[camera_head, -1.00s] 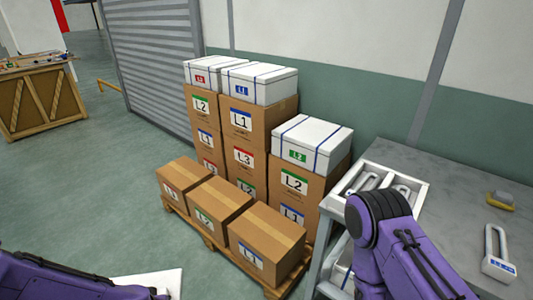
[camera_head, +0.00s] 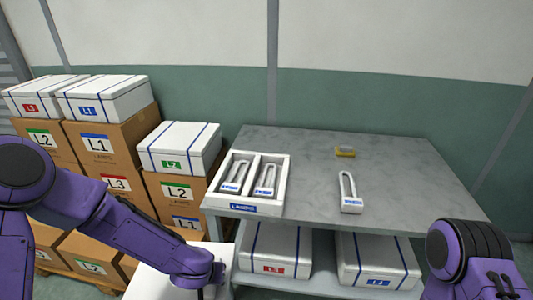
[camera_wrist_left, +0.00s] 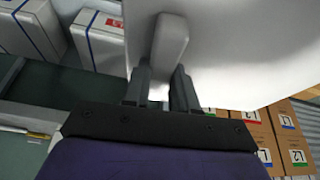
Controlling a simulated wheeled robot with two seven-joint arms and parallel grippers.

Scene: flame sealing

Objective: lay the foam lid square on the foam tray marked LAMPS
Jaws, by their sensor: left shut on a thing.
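The white foam tray marked LAMPS (camera_head: 255,208) sits at the left front of the grey table, with two compartments, each holding a white U-shaped lamp. My left gripper (camera_wrist_left: 162,72) is shut on the raised grip of the white foam lid (camera_wrist_left: 245,45) in the left wrist view. In the head view the lid (camera_head: 155,284) shows at the bottom edge, partly hidden by my left arm, in front of and left of the tray and apart from it. My right gripper is out of view; only part of that arm shows at bottom right.
A third lamp (camera_head: 348,195) and a small yellow-and-grey item (camera_head: 345,152) lie on the table (camera_head: 400,165). White strapped boxes (camera_head: 375,258) stand on the shelf below. Stacked cartons (camera_head: 98,145) with white boxes on top stand to the left. The table's right part is clear.

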